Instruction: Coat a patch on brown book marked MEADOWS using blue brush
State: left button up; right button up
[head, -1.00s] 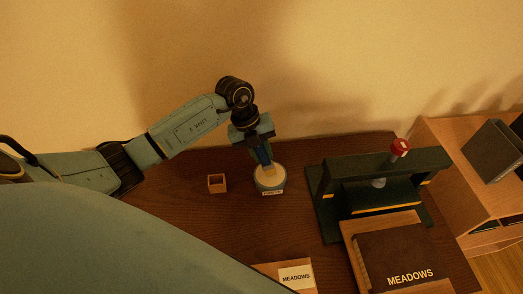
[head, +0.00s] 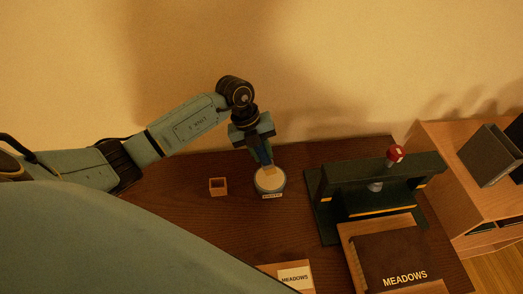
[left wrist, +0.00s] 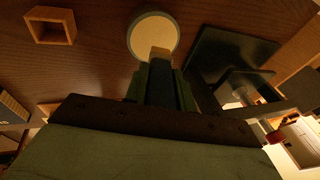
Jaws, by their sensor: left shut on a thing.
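The brown book marked MEADOWS (head: 400,262) lies on a light wooden board at the front right of the desk. My left gripper (head: 262,148) is shut on the blue brush (head: 265,157), which points down. The brush's pale tip is over or in a round pot with cream contents (head: 270,188); I cannot tell how deep. In the left wrist view the brush (left wrist: 160,82) sits between the fingers, its tip overlapping the lower edge of the pot (left wrist: 152,24). My right gripper is not in view.
A small open wooden box (head: 218,187) stands left of the pot. A dark green press (head: 330,205) with a red knob (head: 396,154) stands behind the book. A MEADOWS card (head: 294,277) sits at the front edge. Shelves with dark books (head: 490,155) are at the right.

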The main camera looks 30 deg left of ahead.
pick_arm(q)
jog(key=shift+r+p, duration=1.85)
jog(key=shift+r, duration=0.45)
jog(key=shift+f, duration=0.1)
